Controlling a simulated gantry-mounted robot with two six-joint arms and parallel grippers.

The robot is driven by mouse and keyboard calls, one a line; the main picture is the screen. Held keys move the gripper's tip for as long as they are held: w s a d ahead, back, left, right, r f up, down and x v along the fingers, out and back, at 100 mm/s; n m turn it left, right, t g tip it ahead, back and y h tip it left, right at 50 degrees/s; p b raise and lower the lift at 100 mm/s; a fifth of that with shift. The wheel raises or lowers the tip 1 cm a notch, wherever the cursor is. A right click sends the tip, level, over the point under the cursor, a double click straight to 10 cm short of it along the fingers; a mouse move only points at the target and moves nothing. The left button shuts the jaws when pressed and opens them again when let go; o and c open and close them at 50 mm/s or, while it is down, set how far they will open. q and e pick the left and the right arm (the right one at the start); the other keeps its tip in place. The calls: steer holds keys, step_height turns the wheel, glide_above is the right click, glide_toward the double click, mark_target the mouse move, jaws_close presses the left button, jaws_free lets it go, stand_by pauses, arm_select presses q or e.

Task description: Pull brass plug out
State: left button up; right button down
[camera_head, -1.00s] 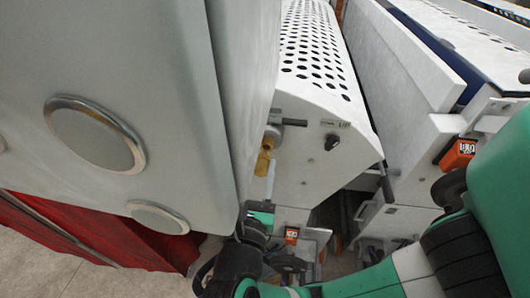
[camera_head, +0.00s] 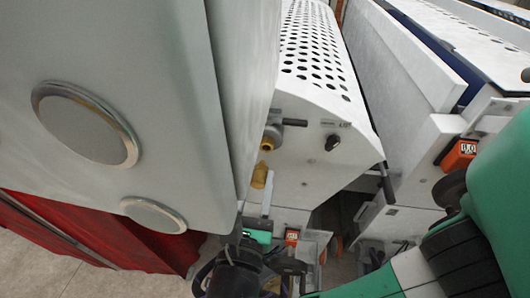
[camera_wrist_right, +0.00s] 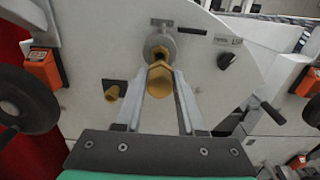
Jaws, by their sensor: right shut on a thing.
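The brass plug (camera_head: 259,176) is a yellow hexagonal piece below the valve fitting (camera_head: 268,142) on the white machine's end panel. In the head view a gap shows between plug and fitting. In the right wrist view the plug (camera_wrist_right: 159,82) sits between the two silver fingers of my right gripper (camera_wrist_right: 160,88), in front of the grey round fitting (camera_wrist_right: 160,45) with its brass mouth. My right gripper (camera_head: 263,186) is shut on the plug, its fingers partly hidden in the head view. My left gripper is not in view.
A second brass stub (camera_wrist_right: 113,92) and a black knob (camera_wrist_right: 226,61) are on the panel. A large grey housing (camera_head: 225,90) stands close on the left. A black lever (camera_head: 386,184) sticks out at right. Orange boxes (camera_head: 459,153) are mounted nearby.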

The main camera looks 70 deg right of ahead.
mark_target(257, 185)
steer(key=shift+a, duration=0.15)
steer(key=shift+s+a+b, duration=0.15)
steer(key=shift+a+b, duration=0.2)
steer(key=shift+a, duration=1.05)
steer(key=shift+r, duration=0.1)
